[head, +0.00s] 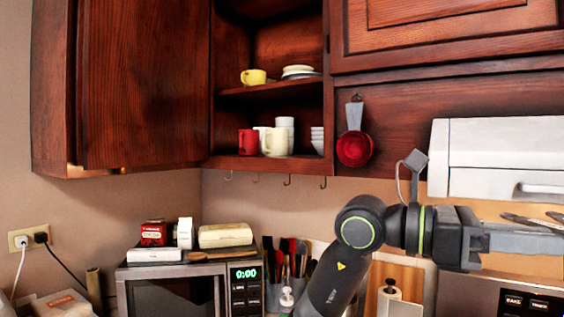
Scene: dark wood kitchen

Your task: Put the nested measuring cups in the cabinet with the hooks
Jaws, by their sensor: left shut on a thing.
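A red measuring cup set (354,147) with a grey handle hangs from a hook on the wood panel, right of the open cabinet. I cannot tell how many cups are nested in it. The open cabinet (268,168) has two visible shelves and several small hooks (288,181) under its bottom edge. My left gripper (525,240) is at the right, below and well apart from the hanging cups. It points right and its fingers run toward the picture's edge. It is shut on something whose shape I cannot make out. My right gripper is not in view.
The lower shelf holds a red mug (248,142) and white cups; the upper holds a yellow cup (253,77) and plates. A wooden door (145,85) is at left. A white appliance (495,150) is above my gripper. Below are a microwave (175,295) and utensils (285,262).

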